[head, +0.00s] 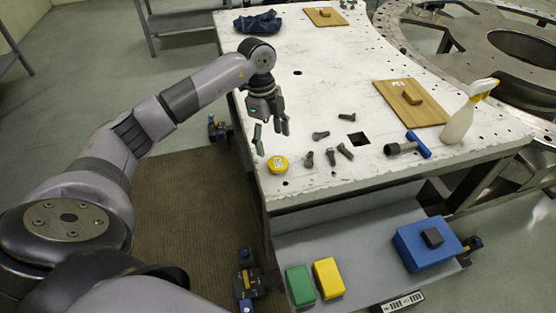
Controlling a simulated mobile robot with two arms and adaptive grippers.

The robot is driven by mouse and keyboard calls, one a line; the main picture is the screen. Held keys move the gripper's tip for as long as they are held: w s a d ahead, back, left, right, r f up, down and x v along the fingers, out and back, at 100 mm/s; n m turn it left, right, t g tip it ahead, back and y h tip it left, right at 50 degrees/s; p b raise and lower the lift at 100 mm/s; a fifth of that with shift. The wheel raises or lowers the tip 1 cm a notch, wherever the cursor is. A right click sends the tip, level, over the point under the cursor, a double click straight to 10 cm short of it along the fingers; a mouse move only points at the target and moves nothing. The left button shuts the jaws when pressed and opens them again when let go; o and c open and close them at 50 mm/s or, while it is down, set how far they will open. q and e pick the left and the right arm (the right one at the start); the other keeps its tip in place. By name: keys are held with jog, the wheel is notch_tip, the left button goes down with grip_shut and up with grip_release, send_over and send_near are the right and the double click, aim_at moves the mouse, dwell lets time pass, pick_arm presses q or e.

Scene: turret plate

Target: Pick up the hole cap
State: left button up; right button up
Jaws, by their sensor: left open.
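A round yellow cap (277,164) with a pale label on top lies on the white worktable (310,95), near its front left corner. It looks like the hole cap. My left gripper (270,142) is open and empty above the table, pointing down, just behind and above the yellow cap. Its fingers appear apart from the cap. My right gripper does not show.
Several grey bolts (331,157) lie right of the cap, near a square hole (359,139). A blue-handled tool (418,146), a spray bottle (466,112) and a wooden board (411,103) are further right. A lower shelf holds a blue box (411,247).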

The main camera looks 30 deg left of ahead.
aim_at(278, 162)
pick_arm(q)
jog(key=shift+d+f, duration=0.15)
jog(key=shift+f, duration=0.75)
jog(key=shift+s+d+f+p, duration=0.1)
jog(key=shift+d+f+p, duration=0.2)
jog(key=shift+f+p, duration=0.25)
jog(key=f+p, duration=0.1)
jog(key=d+f+p, duration=0.1)
jog(key=f, duration=0.1)
jog(key=shift+f, duration=0.65)
jog(key=c, duration=1.2)
jog(key=shift+c, duration=0.2)
jog(key=shift+r, duration=0.15)
